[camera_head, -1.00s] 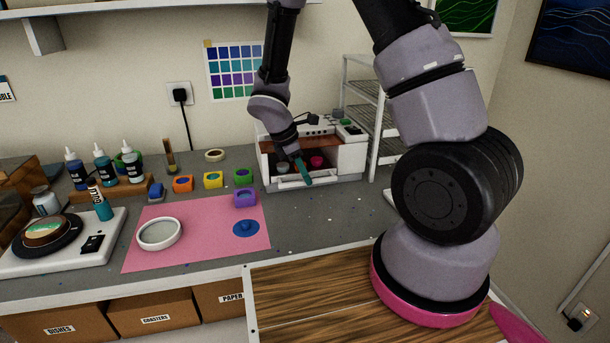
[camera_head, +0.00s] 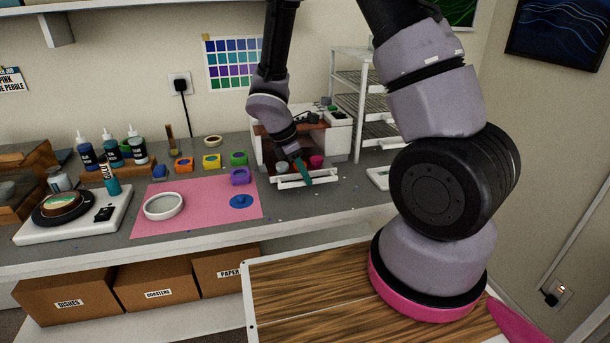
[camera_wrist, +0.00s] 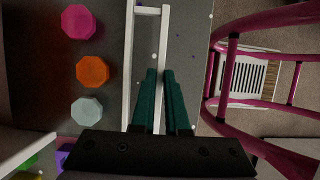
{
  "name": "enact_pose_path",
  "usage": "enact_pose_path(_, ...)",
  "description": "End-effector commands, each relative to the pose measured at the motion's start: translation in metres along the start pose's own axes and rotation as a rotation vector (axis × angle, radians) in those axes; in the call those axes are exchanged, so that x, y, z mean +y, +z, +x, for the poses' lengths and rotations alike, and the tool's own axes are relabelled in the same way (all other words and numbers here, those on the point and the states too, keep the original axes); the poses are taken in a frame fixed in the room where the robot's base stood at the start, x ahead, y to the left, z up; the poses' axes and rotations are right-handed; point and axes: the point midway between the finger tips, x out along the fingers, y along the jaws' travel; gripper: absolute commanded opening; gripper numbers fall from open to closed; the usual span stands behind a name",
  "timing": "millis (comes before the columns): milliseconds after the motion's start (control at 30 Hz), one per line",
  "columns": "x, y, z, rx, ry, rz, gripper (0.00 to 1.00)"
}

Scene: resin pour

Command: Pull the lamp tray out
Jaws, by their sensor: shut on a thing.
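The lamp (camera_head: 338,144) is a white box with an open front on the grey bench. Its tray (camera_head: 318,180) sticks out of the front, with a white front bar. The wrist view shows the tray's white handle bar (camera_wrist: 165,40) and a pink (camera_wrist: 78,22), an orange (camera_wrist: 92,71) and a pale grey (camera_wrist: 87,110) eight-sided piece behind it. My gripper (camera_head: 308,184) points down at the tray's front. Its teal fingers (camera_wrist: 160,73) are shut on the handle bar. My wrist partly hides the box opening and the tray's inside.
A pink mat (camera_head: 205,214) with a white ring dish (camera_head: 163,207) lies left of the lamp. Coloured small pots stand behind it. A white wire rack (camera_head: 350,90) stands close on the right. A wooden top (camera_head: 310,290) is in front; bench between is mostly clear.

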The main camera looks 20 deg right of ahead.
Motion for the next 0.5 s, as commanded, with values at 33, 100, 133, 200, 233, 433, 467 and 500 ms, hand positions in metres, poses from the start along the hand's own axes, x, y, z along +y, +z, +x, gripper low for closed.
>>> enact_pose_path(33,0.0010,-0.0003,-0.0011,0.001,0.003,0.001,0.00)
enact_pose_path(100,0.0010,-0.0003,-0.0011,0.001,0.003,0.001,0.00)
enact_pose_path(133,0.0010,-0.0003,-0.0011,0.001,0.003,0.001,0.00)
enact_pose_path(200,0.0009,-0.0003,-0.0011,0.001,0.003,0.001,0.27)
enact_pose_path(233,0.0009,-0.0003,-0.0010,0.001,0.002,0.001,0.39)
enact_pose_path(433,0.0005,-0.0002,-0.0005,0.001,0.001,0.000,0.42)
enact_pose_path(467,0.0004,-0.0002,-0.0005,0.000,0.001,0.000,0.42)
enact_pose_path(500,0.0004,-0.0001,-0.0004,0.000,0.001,0.000,0.42)
